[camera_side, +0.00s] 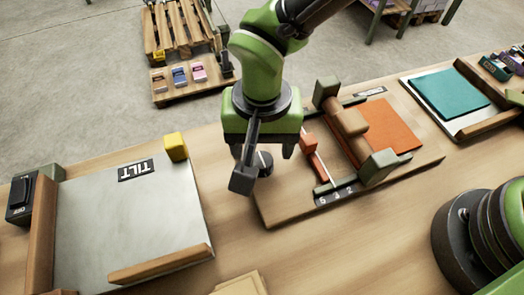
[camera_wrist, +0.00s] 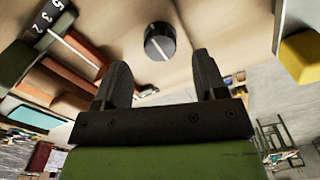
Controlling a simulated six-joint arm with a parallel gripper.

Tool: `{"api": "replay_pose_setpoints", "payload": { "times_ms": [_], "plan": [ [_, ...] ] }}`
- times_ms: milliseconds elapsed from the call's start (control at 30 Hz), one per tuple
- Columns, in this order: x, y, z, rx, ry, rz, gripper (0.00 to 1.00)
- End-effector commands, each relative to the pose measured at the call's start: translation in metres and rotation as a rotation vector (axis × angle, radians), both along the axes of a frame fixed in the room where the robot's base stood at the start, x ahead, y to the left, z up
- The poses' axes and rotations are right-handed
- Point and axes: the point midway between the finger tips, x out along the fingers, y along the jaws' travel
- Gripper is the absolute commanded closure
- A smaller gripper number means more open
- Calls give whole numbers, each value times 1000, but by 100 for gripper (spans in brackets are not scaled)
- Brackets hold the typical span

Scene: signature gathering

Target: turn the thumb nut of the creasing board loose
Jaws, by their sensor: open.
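The creasing board (camera_side: 285,208) is a wooden base with a green-ended bar across it and an orange sheet on it. The thumb nut (camera_side: 265,163) is a round black knob near the board's left end, partly hidden by my gripper in the side view. In the wrist view the thumb nut (camera_wrist: 160,41) shows a white line on its top and lies beyond my fingertips, about midway between them. My gripper (camera_side: 262,150) is open, above the nut in the side view. In the wrist view my gripper (camera_wrist: 162,68) has empty space between its fingers.
A grey TILT plate (camera_side: 130,215) with wooden edges stands at left, with a yellow block (camera_side: 176,147) at its corner. A numbered scale (camera_side: 338,194) and an orange-red slider (camera_side: 314,157) are on the creasing board. A teal sheet (camera_side: 448,93) lies on a tray at right.

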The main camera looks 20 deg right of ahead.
Motion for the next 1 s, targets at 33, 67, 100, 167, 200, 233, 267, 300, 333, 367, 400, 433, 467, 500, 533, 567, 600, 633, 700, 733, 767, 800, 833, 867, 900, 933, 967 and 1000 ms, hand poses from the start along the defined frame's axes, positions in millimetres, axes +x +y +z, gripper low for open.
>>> {"api": "replay_pose_setpoints", "payload": {
  "times_ms": [33,67,100,167,200,233,267,300,333,367,400,433,467,500,533,567,600,633,700,733,767,800,833,867,900,933,967,1000],
  "plan": [
    [0,-1,-10,-2,2,0,35],
    [0,-1,-14,-2,2,0,35],
    [0,-1,-20,-2,2,-1,35],
    [0,0,-26,-2,2,-2,35],
    [0,0,-30,-1,1,-1,35],
    [0,0,-32,0,1,-1,35],
    [0,0,-33,0,0,-1,35],
    [0,0,-35,0,0,-1,35],
    [0,0,-36,1,0,-1,35],
    [0,0,-36,1,0,-1,35],
    [0,0,-36,1,0,-1,35],
    [0,0,-36,2,-1,-1,35],
    [0,0,-36,2,-1,-1,35],
    [0,0,-36,2,-1,-1,35],
    [0,0,-36,2,-1,-1,35],
    [0,0,-36,2,-1,-1,35],
    [0,0,-36,2,-1,-1,39],
    [0,0,-36,2,-1,-1,46],
    [0,0,-36,1,0,-1,62],
    [0,0,-36,1,0,-1,69],
    [0,0,-36,1,0,-1,76],
    [0,0,-36,1,0,-1,84],
    [0,0,-36,1,0,-1,84],
    [0,0,-36,1,0,-1,84],
    [0,0,-36,1,0,0,84],
    [0,0,-36,1,0,1,84],
    [0,0,-36,1,0,2,84],
    [0,0,-36,1,0,6,84]
  ]
}}
